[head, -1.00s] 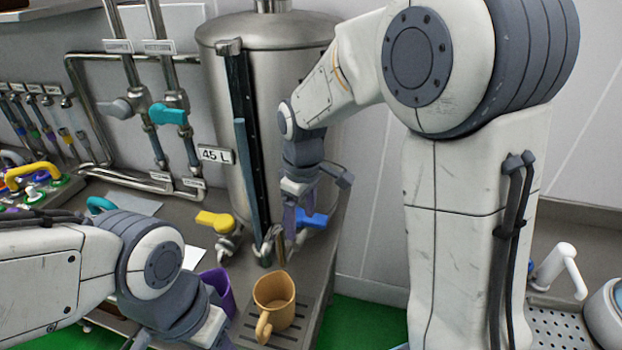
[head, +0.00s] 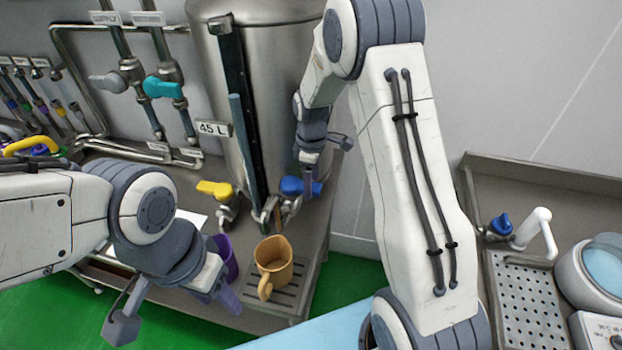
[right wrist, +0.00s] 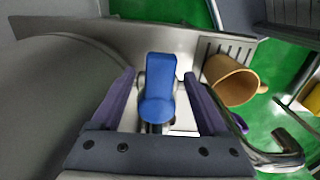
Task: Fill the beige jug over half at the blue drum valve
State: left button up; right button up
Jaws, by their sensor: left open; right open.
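The beige jug (head: 272,262) stands upright on the slotted drip grate below the drum's outlet, its handle toward the front. It also shows in the right wrist view (right wrist: 233,82). Its inside looks bare tan; no liquid or stream is visible. The blue valve handle (head: 291,186) is low on the steel drum (head: 275,90). My right gripper (right wrist: 158,80) is open, its fingers on either side of the blue handle (right wrist: 158,100); I cannot tell if they touch it. My left gripper (head: 172,308) is open and empty, left of the jug.
A purple jug (head: 226,262) stands just left of the beige one, partly behind my left gripper. A yellow valve handle (head: 214,189) is left of the blue one. A sink with a white tap (head: 538,228) is at right. Green floor (head: 345,285) lies beyond the bench edge.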

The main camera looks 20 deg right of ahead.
jog(key=shift+f, duration=0.35)
grip_shut()
jog(key=shift+r, duration=0.1)
dwell(1.1)
